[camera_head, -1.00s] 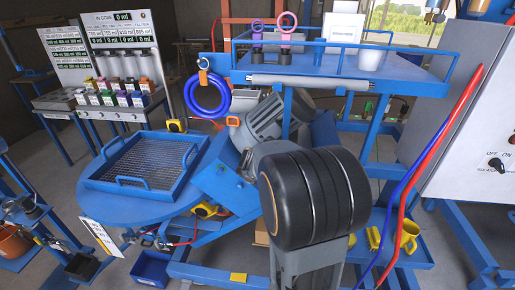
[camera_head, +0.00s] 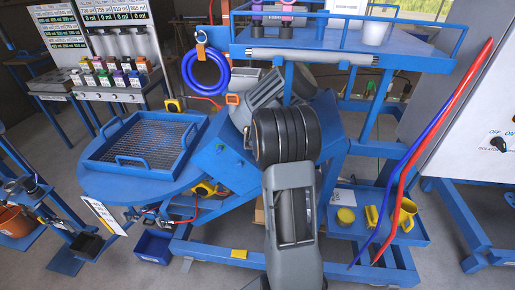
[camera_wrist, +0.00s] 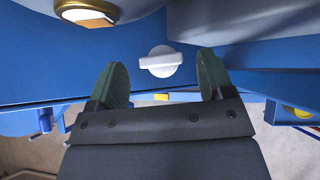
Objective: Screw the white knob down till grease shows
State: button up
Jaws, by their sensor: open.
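The white knob (camera_wrist: 161,61) shows in the wrist view, a round disc with a raised bar across it, on a blue surface (camera_wrist: 60,55). My gripper (camera_wrist: 163,80) is open, its two dark green fingers spread to the left and right, just below the knob in that view. The fingers are empty, and the knob lies beyond the gap between their tips. No grease is visible around the knob. In the head view my own arm hides the gripper and the knob.
A brass-coloured fitting (camera_wrist: 88,14) hangs at the upper left in the wrist view. In the head view a blue tray with a mesh floor (camera_head: 95,161) sits on a round blue table (camera_head: 110,187). Red and blue hoses (camera_head: 403,180) hang at right.

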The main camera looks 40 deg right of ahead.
jog(key=shift+x, duration=0.9)
jog(key=c, duration=0.9)
